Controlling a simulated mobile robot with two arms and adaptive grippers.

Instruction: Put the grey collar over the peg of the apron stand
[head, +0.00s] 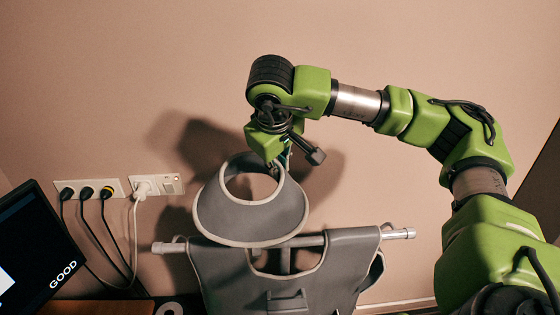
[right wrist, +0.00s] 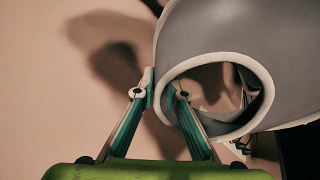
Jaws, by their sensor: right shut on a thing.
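The grey collar (head: 250,219), a flared ring with pale trim, hangs tilted in the air above the apron stand (head: 398,234). My right gripper (head: 280,162) is shut on the upper back rim of the collar. In the right wrist view the two fingers (right wrist: 163,90) pinch the rim beside the opening of the collar (right wrist: 205,30). A grey apron (head: 340,268) hangs on the crossbar of the stand. A short upright post shows in the apron's neck opening; the collar hides whatever is above it, so I cannot make out the peg's tip. My left gripper is not in view.
A dark monitor (head: 35,245) stands at the lower left. Wall sockets (head: 90,188) with several plugs and hanging cables are left of the stand. The plain wall (head: 150,60) is close behind. The air left of and above the collar is clear.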

